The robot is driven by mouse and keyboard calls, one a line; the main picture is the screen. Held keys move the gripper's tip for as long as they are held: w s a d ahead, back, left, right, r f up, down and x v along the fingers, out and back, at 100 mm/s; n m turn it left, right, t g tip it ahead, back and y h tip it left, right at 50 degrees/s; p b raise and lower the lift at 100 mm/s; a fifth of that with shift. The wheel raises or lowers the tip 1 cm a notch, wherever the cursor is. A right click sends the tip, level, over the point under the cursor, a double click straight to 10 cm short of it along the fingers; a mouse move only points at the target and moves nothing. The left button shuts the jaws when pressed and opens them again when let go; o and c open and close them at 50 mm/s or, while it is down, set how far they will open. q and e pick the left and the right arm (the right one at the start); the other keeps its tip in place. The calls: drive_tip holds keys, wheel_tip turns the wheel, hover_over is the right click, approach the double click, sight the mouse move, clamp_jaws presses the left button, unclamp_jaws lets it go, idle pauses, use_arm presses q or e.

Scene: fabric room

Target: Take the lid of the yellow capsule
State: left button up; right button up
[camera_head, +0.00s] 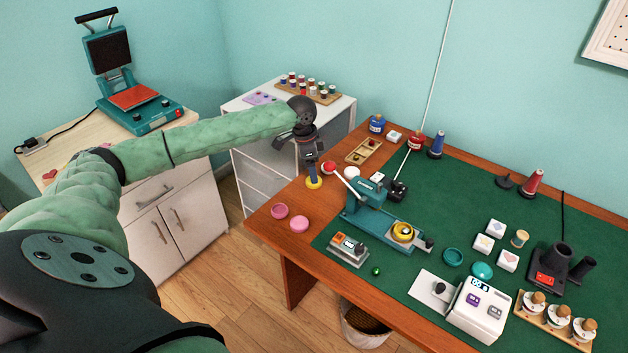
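My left gripper (313,176) reaches in from the left and points down at the far left part of the desk. Its fingertips are at a small round yellow piece (314,184), perhaps a capsule half, and cover part of it. I cannot tell whether they grip it or only stand over it. My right gripper is not in view.
Two pink capsule halves (299,224) lie near the desk's left edge. Teal halves (453,256) lie on the green mat (455,190). A white drawer unit (262,170) stands behind the arm.

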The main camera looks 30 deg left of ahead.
use_arm(q)
drive_tip(key=f+p, duration=0.1)
drive_tip(key=f, duration=0.3)
drive_tip(key=shift+w+f, duration=0.2)
drive_tip(key=shift+d, duration=0.1)
drive_tip(key=c, duration=1)
